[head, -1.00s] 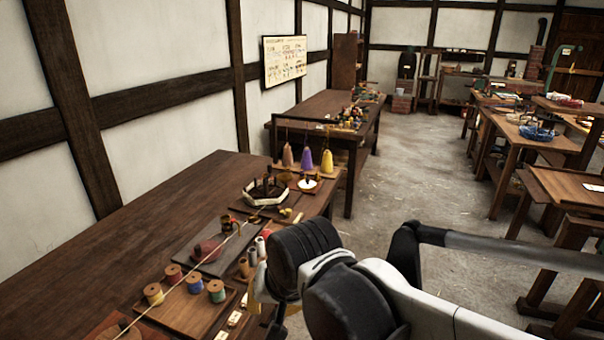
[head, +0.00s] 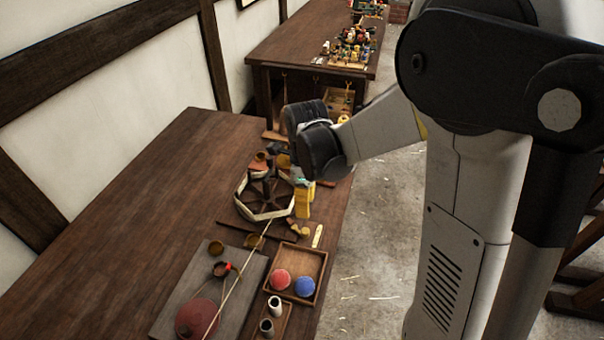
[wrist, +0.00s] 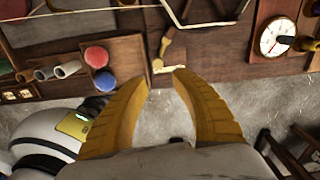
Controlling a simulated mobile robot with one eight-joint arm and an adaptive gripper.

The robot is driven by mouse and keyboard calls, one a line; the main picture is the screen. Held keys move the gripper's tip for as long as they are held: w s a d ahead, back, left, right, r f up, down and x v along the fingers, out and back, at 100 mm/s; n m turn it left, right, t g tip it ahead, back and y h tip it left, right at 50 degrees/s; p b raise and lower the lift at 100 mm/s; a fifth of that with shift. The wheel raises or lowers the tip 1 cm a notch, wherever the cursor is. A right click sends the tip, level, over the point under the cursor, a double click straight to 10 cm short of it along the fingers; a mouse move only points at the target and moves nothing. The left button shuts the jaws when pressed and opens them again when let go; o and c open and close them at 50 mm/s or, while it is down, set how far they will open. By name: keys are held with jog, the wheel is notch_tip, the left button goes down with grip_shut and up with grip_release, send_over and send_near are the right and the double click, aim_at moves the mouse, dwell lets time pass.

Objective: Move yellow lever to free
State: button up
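My gripper (head: 304,203) is over the right edge of the near table, its yellow fingers pointing down. In the wrist view my gripper (wrist: 163,74) is open, with a clear gap and nothing held. Just beyond the fingertips a small yellow-brown lever-like piece (wrist: 168,50) lies along the table edge, beside a pale strip (wrist: 166,68). In the head view the piece (head: 298,228) shows just below the fingers, near the strip (head: 318,236). I cannot tell for certain that it is the yellow lever, and no "free" mark is readable.
A white-rimmed octagonal frame (head: 243,207) stands left of my gripper. A wooden tray (head: 309,259) holds a red and a blue ball. A cord runs across the grey board (head: 250,270). A round dial (wrist: 268,38) is at the wrist view's upper right. The table's left side is clear.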

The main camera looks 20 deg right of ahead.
aim_at(306, 229)
jog(key=shift+s+f+b, duration=0.35)
jog(key=shift+f, duration=0.1)
notch_tip(306, 229, down, 10)
jog(key=b, duration=0.8)
jog(key=shift+w+d, duration=0.1)
jog(key=shift+w, duration=0.05)
jog(key=shift+w+d, duration=0.6)
jog(key=shift+d, duration=0.15)
jog(key=shift+w+d, duration=0.35)
jog(key=shift+w, duration=0.2)
jog(key=shift+w+d, duration=0.15)
jog(key=shift+w, duration=0.9)
jog(key=shift+s+r, duration=0.15)
jog(key=shift+s, duration=0.1)
notch_tip(306, 229, up, 7)
jog(key=p, duration=0.4)
jog(key=shift+p, duration=0.3)
